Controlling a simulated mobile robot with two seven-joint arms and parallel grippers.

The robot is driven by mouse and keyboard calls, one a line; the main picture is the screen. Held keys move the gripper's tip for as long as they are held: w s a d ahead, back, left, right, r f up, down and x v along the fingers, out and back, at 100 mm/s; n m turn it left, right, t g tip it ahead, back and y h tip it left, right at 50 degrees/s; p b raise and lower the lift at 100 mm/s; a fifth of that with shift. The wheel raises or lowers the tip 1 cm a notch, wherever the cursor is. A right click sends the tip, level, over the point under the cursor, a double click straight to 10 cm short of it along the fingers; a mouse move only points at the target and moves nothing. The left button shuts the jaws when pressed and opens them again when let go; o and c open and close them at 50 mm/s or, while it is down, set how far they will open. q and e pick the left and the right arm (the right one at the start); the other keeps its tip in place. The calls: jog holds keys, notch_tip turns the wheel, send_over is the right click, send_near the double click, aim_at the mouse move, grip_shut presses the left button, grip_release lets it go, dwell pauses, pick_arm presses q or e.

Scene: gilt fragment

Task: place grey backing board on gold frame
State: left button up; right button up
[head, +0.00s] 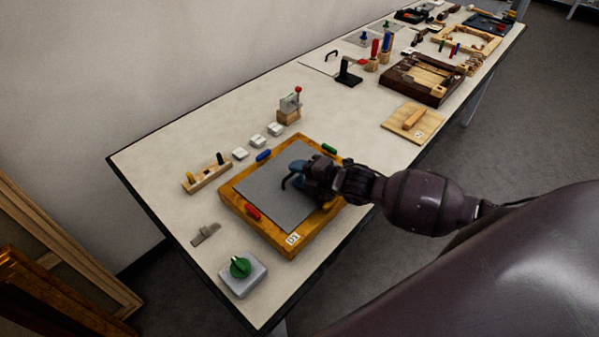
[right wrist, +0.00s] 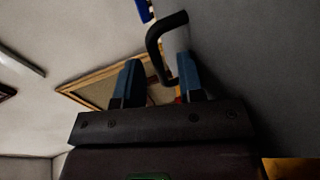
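The gold frame (head: 268,232) lies flat on the near part of the bench. The grey backing board (head: 262,198) lies within the frame's border, flat as far as I can tell. My right gripper (head: 292,181) is low over the board's right part, at its dark handle. In the right wrist view, the black bent handle (right wrist: 154,42) rises between and beyond the two fingers of my right gripper (right wrist: 160,85). The fingers stand apart, with a visible gap around the handle. The gripper hides part of the board and the frame's right side. My left gripper is not in view.
Red (head: 253,212), blue (head: 263,155) and green (head: 329,148) pieces sit around the frame's border. A grey box with a green knob (head: 240,267), a wooden peg block (head: 207,177) and a small toggle stand (head: 289,108) are nearby. A wooden board (head: 412,122) lies farther right.

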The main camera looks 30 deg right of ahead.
jog(key=v, duration=0.8)
jog(key=r+v, duration=0.1)
jog(key=v, duration=0.3)
jog(key=shift+d, duration=0.1)
dwell(0.4)
